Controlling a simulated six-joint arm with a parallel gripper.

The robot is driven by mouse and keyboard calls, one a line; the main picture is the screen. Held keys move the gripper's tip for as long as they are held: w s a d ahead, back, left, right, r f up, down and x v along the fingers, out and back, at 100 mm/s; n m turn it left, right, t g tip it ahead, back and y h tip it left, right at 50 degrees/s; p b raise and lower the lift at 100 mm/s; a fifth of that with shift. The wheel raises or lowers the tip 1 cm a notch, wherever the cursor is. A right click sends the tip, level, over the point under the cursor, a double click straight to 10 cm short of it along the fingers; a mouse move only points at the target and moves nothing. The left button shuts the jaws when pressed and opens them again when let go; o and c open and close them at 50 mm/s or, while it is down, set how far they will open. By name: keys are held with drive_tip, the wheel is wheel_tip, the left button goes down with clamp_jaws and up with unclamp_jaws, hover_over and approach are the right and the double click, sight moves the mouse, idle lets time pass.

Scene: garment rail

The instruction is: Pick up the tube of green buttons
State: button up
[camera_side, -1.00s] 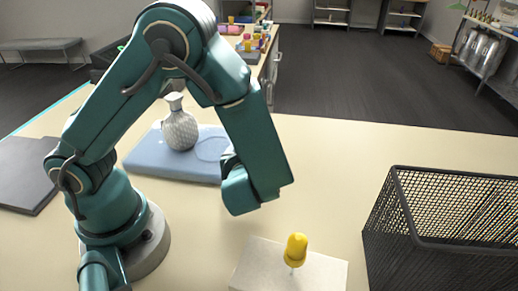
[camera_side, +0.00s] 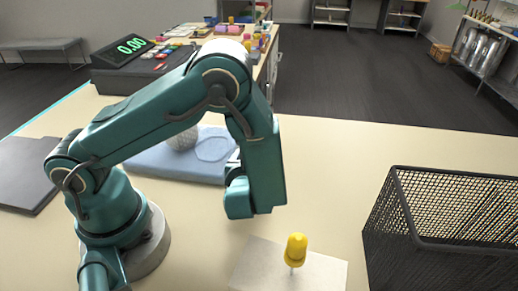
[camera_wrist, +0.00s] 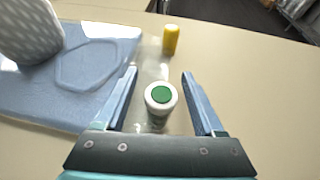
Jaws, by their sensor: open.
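A tube with a white rim and a green round top (camera_wrist: 161,97) stands between the two blue fingers of my gripper (camera_wrist: 160,73) in the wrist view. I see it from above, and its lower body is partly in view. The fingers are apart, with a gap on each side of the tube. In the side view the tube and my fingertips are hidden behind my arm.
A blue mat (camera_wrist: 82,80) lies left of the tube, with a grey patterned vase (camera_wrist: 28,32) on it. A yellow-topped thing (camera_wrist: 171,40) stands beyond the tube. In the side view a black mesh basket (camera_side: 440,245) stands right, and a yellow rounded piece (camera_side: 296,248) rises from a pale block.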

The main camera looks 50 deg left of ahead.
clamp_jaws()
drive_tip(key=shift+r, duration=0.1)
